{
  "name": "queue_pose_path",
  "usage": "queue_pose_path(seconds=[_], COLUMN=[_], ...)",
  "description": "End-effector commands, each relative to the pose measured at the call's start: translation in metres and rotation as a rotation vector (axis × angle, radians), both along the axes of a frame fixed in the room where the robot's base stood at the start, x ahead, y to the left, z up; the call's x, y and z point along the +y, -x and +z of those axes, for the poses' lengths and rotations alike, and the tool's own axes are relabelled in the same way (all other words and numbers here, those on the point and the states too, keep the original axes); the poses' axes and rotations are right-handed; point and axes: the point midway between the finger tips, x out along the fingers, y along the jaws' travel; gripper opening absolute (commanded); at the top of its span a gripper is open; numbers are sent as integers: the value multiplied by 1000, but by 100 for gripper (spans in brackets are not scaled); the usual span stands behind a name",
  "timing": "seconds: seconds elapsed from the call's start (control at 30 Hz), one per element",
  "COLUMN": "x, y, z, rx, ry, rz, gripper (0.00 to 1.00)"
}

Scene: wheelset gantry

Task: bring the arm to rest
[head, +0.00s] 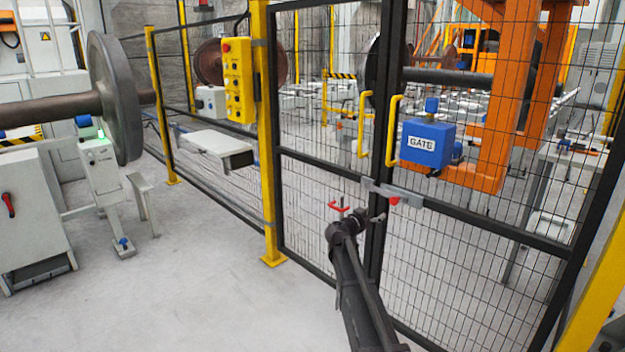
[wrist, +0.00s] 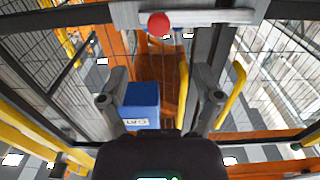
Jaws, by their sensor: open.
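My gripper (head: 358,219) is at the end of my dark arm, in front of the mesh gate at latch height in the head view. In the wrist view my gripper (wrist: 160,88) has its two fingers spread apart, with nothing held between them. A grey latch bar (head: 375,187) lies across the dark gate posts, close to my gripper. The bar (wrist: 205,17) with its red knob (wrist: 158,25) also shows at the top of the wrist view, beyond the fingertips. Whether any part of my arm touches the gate cannot be told.
A blue box marked GATE (head: 428,145) and yellow handles (head: 392,130) are on the gate. A yellow post (head: 266,130) carries a yellow control box (head: 239,80). A wheelset (head: 115,97) and grey cabinet (head: 32,215) stand left. The floor (head: 190,290) at front left is clear.

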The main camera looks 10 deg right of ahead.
Motion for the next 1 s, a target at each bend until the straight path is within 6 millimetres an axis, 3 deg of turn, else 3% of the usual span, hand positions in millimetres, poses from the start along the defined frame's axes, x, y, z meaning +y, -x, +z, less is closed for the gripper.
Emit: queue_pose_path(seconds=[0.27, 0.57, 0.77, 1.0], x=[-6, 0, 19, 56], y=[47, 136, 197, 272], z=[-26, -84, -122, -158], rx=[143, 487, 743, 1043], ry=[-71, -239, -366, -515], rz=[-58, -88, -25, 153], gripper=[82, 82, 82, 82])
